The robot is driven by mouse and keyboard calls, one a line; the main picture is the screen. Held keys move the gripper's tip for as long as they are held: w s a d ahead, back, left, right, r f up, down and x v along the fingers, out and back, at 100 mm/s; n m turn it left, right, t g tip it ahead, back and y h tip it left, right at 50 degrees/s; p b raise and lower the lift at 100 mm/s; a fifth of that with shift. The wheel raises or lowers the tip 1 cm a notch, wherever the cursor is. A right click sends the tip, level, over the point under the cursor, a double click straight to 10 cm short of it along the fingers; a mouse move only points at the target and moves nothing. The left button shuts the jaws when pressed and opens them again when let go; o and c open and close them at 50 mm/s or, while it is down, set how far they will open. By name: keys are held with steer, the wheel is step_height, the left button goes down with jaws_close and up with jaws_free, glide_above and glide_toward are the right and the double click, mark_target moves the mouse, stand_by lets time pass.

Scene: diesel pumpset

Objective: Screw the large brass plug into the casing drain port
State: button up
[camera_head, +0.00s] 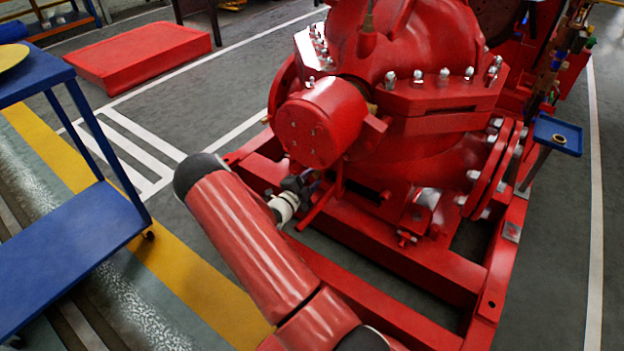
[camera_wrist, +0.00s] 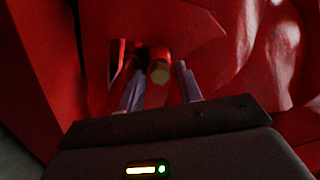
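In the wrist view, a brass-coloured hexagonal plug head (camera_wrist: 159,73) sits at the end of a short red pipe stub (camera_wrist: 161,53) on the red casing (camera_wrist: 205,45), apparently the drain port. My gripper (camera_wrist: 160,67) has its two fingers spread, one on each side of the plug and stub. Gaps show between the fingers and the plug; how deep the plug sits cannot be told. In the head view, my gripper (camera_head: 298,184) is low beside the pump, under the round red housing (camera_head: 320,122). The plug is hidden there.
The red base frame (camera_head: 400,270) and a slanting red pipe (camera_head: 318,207) are close to my gripper. A small blue tray (camera_head: 572,130) with a brass ring-like piece (camera_head: 559,139) stands at the right. A blue cart (camera_head: 60,245) stands left, with open floor between.

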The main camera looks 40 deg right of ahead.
steer(key=shift+p, duration=0.3)
stand_by(0.5)
jaws_close()
steer(key=shift+r+p, duration=0.1)
steer(key=shift+p, duration=0.3)
stand_by(0.4)
